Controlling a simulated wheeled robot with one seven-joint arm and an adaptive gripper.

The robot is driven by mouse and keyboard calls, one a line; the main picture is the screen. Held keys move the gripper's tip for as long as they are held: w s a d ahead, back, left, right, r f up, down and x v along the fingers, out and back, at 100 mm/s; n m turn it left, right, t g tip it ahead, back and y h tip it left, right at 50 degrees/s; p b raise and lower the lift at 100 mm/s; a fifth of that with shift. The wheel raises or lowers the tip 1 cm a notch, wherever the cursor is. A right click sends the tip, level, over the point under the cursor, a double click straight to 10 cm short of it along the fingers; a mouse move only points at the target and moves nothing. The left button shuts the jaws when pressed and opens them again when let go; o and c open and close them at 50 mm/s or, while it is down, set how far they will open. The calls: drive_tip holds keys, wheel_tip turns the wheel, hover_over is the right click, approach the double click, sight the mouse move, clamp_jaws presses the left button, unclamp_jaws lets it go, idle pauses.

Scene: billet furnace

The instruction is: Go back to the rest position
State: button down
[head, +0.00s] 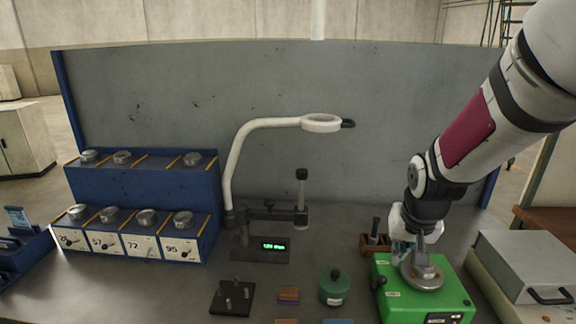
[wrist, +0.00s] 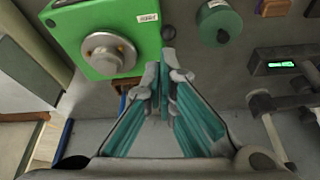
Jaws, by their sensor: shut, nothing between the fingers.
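My gripper (head: 403,246) is at the right of the bench in the head view, just behind and partly over the green machine (head: 395,308). The wrist view shows its teal-padded fingers (wrist: 163,75) shut together with nothing between them. The green machine also shows in the wrist view (wrist: 90,20), with its round metal plate (wrist: 108,52) to the left of the fingertips. In the head view the round metal plate (head: 424,280) shows just below the gripper. I cannot tell whether the fingers touch anything.
A blue rack (head: 145,185) with lidded metal tins stands at the left. A gauge stand with a green display (head: 262,248) and a ring lamp (head: 322,123) are in the middle. A green pot (head: 334,290) sits left of the machine. A grey box (head: 525,262) is at the right.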

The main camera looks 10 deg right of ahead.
drive_tip(key=s+a+r+n, duration=0.2)
drive_tip(key=s+a+r, duration=0.3)
drive_tip(key=s+r, duration=0.2)
drive_tip(key=s+a+r+n+t+y, duration=0.1)
drive_tip(key=s+a+r+n, duration=0.1)
drive_tip(key=s+a+r, duration=0.4)
drive_tip(key=s+r, duration=0.1)
drive_tip(key=s, duration=0.4)
drive_tip(key=shift+s+r+t, duration=0.2)
drive_tip(key=shift+r+t, duration=0.1)
